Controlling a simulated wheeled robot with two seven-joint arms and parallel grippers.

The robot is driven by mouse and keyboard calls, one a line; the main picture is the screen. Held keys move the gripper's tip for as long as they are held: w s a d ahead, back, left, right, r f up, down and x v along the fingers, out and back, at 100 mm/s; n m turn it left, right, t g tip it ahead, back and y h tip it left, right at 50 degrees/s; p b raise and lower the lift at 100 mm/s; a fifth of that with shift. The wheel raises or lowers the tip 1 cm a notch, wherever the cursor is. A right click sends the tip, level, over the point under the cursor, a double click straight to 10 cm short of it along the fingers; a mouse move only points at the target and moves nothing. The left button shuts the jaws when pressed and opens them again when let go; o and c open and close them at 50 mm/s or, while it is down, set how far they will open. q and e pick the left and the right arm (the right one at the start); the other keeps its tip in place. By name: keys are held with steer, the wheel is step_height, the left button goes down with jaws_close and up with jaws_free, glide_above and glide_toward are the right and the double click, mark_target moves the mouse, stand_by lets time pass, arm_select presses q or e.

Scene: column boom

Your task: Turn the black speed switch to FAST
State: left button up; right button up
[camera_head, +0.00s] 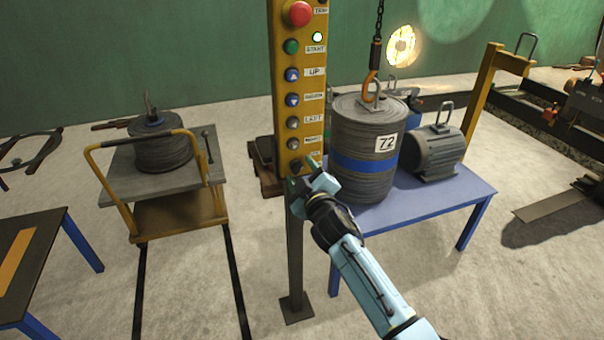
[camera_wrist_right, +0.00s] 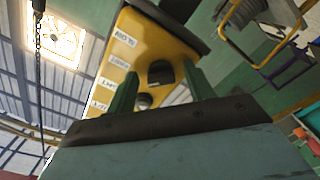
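The yellow control panel (camera_head: 275,110) stands on a grey post, with a column of buttons and white labels. In the head view my right gripper (camera_head: 302,178) is at the panel's bottom and largely hides the switch. The switch's label is too small to read. My left gripper is not in view.
A wire coil (camera_head: 350,150) marked 72 hangs from a chain hook over a blue table (camera_head: 440,197), close right of the panel. A grey motor (camera_head: 437,152) is on that table. A yellow cart (camera_head: 175,212) with another coil stands left.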

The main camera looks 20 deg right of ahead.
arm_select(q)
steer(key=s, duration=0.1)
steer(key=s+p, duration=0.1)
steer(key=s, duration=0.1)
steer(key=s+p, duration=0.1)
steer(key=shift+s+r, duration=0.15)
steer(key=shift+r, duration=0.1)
arm_select(e)
steer(key=s, duration=1.3)
steer(key=shift+s+d, duration=0.2)
